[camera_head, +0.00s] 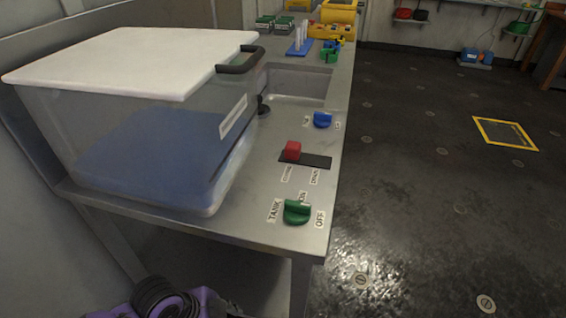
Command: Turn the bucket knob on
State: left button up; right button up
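A green knob (297,212) is on the front part of the grey metal counter, with labels around it reading TANK, ON and OFF. A blue knob (322,120) sits farther back near the right edge, with small labels on either side that I cannot read. I see no readable label that says bucket, so I cannot tell from the labels which knob is the bucket knob. Neither of my grippers is in view. A purple and black part at the bottom left edge may be mine, but no fingers show.
A clear tank (150,150) with blue contents and a white lid covers the counter's left side. A red slider handle (292,150) on a black track lies between the knobs. Behind are a sunken basin (300,82) and several small items. The floor at right is open.

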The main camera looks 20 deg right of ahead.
pick_arm(q)
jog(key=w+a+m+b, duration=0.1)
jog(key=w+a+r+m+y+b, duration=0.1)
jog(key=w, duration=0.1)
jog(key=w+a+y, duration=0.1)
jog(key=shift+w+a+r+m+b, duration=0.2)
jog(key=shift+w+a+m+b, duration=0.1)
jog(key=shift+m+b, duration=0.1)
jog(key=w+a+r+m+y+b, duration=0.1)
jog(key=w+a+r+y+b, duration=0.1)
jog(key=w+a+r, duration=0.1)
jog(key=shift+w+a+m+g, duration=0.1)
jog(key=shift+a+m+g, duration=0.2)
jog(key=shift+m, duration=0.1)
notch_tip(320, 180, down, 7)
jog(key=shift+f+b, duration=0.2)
jog(key=shift+b, duration=0.9)
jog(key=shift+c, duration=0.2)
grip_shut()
